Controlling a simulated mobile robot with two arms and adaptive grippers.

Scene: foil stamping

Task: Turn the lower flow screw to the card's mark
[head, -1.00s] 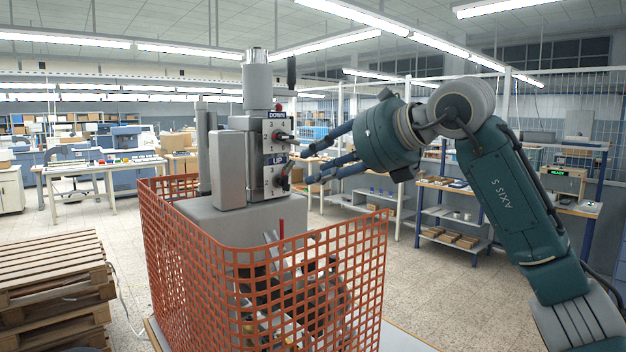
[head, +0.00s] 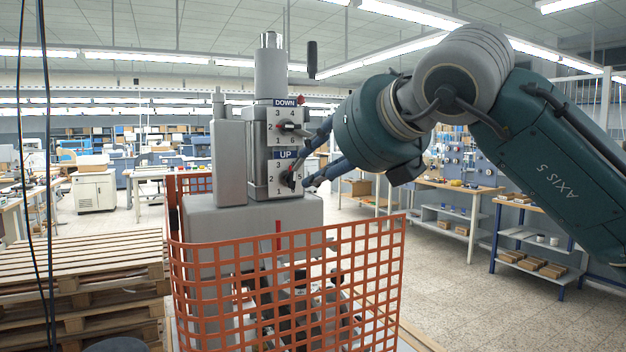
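The grey stamping machine (head: 230,220) stands behind an orange mesh guard. Its valve block carries two numbered dials: the upper one marked DOWN (head: 288,127) and the lower one marked UP. The lower flow screw (head: 290,179) is a dark knob on the UP dial, partly hidden by a fingertip. My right gripper (head: 300,178) reaches in from the right, its fingertips at the lower screw. Whether they grip the screw or only stand beside it cannot be told. My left gripper is not in view. I cannot make out the card.
The orange mesh guard (head: 290,270) encloses the machine's front, below my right arm. Stacked wooden pallets (head: 85,262) stand at the left. A shelf bench (head: 455,188) stands at the right. Open floor (head: 440,275) lies between it and the guard.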

